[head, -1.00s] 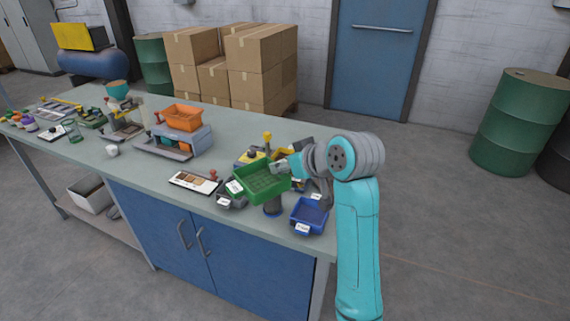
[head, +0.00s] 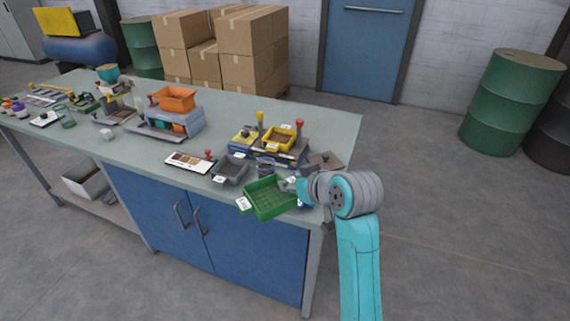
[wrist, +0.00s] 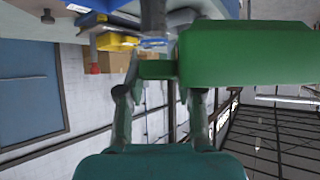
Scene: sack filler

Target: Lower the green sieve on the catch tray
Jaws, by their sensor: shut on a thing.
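The green sieve (head: 268,212) is a shallow open box with a mesh floor and a white label on its left side. My gripper (head: 291,186) is shut on its right edge and holds it at the front right of the bench. In the wrist view the sieve (wrist: 245,58) shows side-on, its tab between my fingers (wrist: 158,78). A grey tray (head: 230,170) with a white label lies on the bench just behind and left of the sieve. A little blue shows beside the sieve; the rest is hidden. I cannot tell which tray is the catch tray.
A yellow tray (head: 284,138) sits on a stand behind the sieve, near knobs on posts. A sample card (head: 190,162) lies left of the grey tray. An orange bin (head: 174,97) stands farther left. The bench's front edge is close below the sieve.

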